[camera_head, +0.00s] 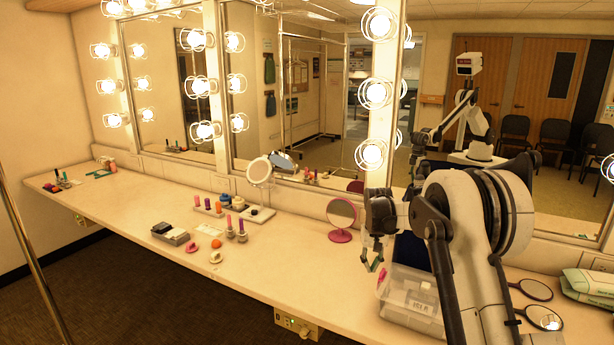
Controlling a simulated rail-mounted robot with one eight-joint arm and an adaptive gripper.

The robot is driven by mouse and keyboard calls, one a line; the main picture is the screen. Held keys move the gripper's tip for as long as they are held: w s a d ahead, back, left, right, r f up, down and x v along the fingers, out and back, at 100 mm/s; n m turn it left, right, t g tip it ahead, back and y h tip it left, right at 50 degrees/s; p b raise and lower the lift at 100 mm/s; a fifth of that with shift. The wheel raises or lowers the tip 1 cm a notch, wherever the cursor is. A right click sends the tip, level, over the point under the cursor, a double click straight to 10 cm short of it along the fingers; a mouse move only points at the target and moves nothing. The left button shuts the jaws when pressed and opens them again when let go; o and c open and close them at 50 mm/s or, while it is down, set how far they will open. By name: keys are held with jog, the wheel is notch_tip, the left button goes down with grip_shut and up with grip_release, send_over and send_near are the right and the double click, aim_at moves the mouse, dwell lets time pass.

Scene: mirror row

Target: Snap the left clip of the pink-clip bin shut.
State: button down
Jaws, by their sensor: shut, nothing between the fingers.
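The clear plastic bin (408,318) sits on the counter at the right, close to the front edge. A label shows on its front. A pink clip (382,285) shows at its left end; I cannot tell whether it is up or snapped down. My gripper (373,265) hangs pointing down just above and left of that end, its fingers closed together and empty. I cannot tell whether the fingertips touch the bin or clip. My arm hides the bin's right side and any clip there.
A pink round mirror (341,215) stands left of my gripper. Hand mirrors (537,290) and packets (590,283) lie to the right of my arm. A white mirror (259,171) and small cosmetics stand farther left. The counter (300,262) left of the bin is clear.

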jog(key=shift+w+a+r+p, duration=0.15)
jog(key=shift+r+p, duration=0.1)
jog(key=shift+r, duration=0.6)
jog(key=shift+a+r+p, duration=0.1)
jog(key=shift+r+p, duration=0.2)
jog(key=shift+r, duration=0.5)
jog(key=shift+w+a+r+p, duration=0.15)
jog(key=shift+r+p, duration=0.1)
jog(key=shift+r, duration=0.6)
